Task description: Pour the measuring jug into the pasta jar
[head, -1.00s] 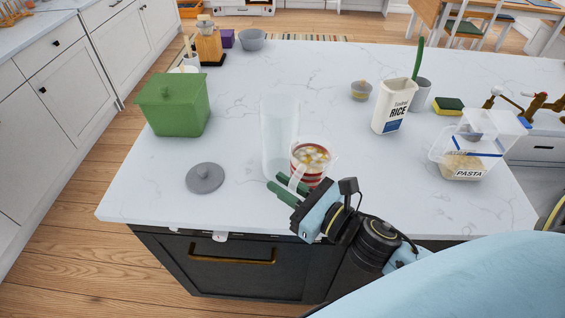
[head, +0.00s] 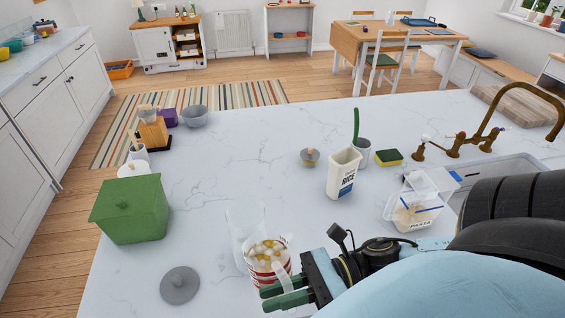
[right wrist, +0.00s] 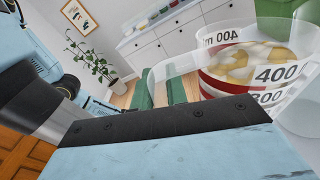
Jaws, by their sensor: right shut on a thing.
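The measuring jug (head: 266,262) is clear with red and white bands and holds pale and orange-yellow pieces. It is upright at the front of the counter; whether its base touches the counter is hidden. In the right wrist view the jug (right wrist: 250,75) shows "400" marks. My right gripper (head: 267,298) has its green fingers shut on the jug's clear handle. The clear container labelled PASTA (head: 416,214) stands at the right with its lid tipped open and some contents low inside. A tall clear unlabelled vessel (head: 240,225) stands just behind the jug. My left gripper is out of view.
A white rice carton (head: 342,174), a grey cup (head: 362,152) with a green-handled tool and a sponge (head: 389,157) stand behind, near the sink. A green lidded box (head: 130,210) and grey lid (head: 180,285) lie left.

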